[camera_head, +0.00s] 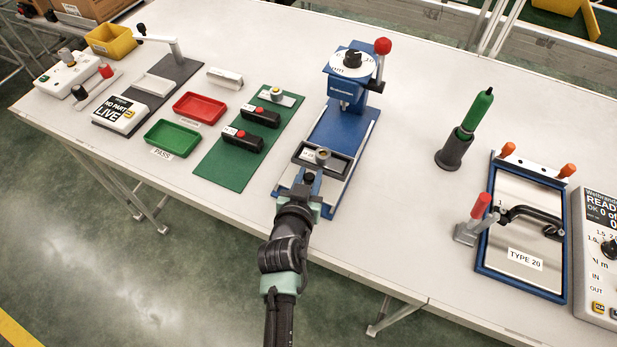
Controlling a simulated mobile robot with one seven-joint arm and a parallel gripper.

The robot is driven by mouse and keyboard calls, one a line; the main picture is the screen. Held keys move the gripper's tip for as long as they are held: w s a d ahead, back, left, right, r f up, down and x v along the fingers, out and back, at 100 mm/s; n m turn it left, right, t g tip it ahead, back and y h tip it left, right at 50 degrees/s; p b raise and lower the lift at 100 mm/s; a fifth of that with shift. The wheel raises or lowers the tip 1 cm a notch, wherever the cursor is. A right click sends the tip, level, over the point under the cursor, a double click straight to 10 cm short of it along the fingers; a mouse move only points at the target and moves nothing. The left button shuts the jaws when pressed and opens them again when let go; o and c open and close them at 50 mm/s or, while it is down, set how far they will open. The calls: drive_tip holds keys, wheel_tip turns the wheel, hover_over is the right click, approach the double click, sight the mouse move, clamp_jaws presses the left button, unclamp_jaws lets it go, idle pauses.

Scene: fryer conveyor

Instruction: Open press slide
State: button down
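A blue arbor press (346,92) stands on the white bench at the middle of the view, with a round dial on top and a red ball lever at its right. Its blue base runs toward the front edge between two light rails. A dark slide (335,165) with a small round metal part (322,155) on it sits at the front end of the base. My gripper (303,188) is at the near end of the slide, close to a black knob (309,178). The fingers are small here, so I cannot tell whether they hold the knob.
Left of the press lies a green mat (227,175) with black blocks, then a red tray (200,107) and a green tray (172,139). To the right stand a green-handled driver (478,111) in a holder, a blue-framed TYPE 20 plate (504,265) with a clamp, and a control box (599,225).

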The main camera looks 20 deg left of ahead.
drive_tip(key=c, duration=0.6)
unclamp_jaws()
drive_tip(key=shift+s, duration=0.1)
drive_tip(key=v, duration=1.2)
drive_tip(key=shift+s+r, duration=0.25)
drive_tip(key=shift+s, duration=0.1)
drive_tip(key=shift+d, duration=0.1)
drive_tip(key=w+d+r+m+t, duration=0.1)
drive_tip(key=w+d+r+t, duration=0.15)
drive_tip(key=r, duration=0.75)
drive_tip(key=w+d+r+t, duration=0.2)
drive_tip(key=w+r, duration=0.2)
drive_tip(key=r, duration=0.6)
drive_tip(key=w+d+r+m+t, duration=0.1)
drive_tip(key=w+d+r+t, duration=0.15)
drive_tip(key=r, duration=0.75)
drive_tip(key=s+d+r+t+h, duration=0.1)
drive_tip(key=s+d+r+t, duration=0.1)
drive_tip(key=r, duration=0.7)
drive_tip(key=s+d+r+t, duration=0.2)
drive_tip(key=s+r, duration=0.2)
drive_tip(key=r, duration=0.6)
drive_tip(key=s+d+r+t+h, duration=0.1)
drive_tip(key=s+d+r+t, duration=0.2)
drive_tip(key=r, duration=0.6)
drive_tip(key=shift+s+r+h, duration=0.2)
drive_tip(key=shift+s+h, duration=0.1)
drive_tip(key=shift+s, duration=0.1)
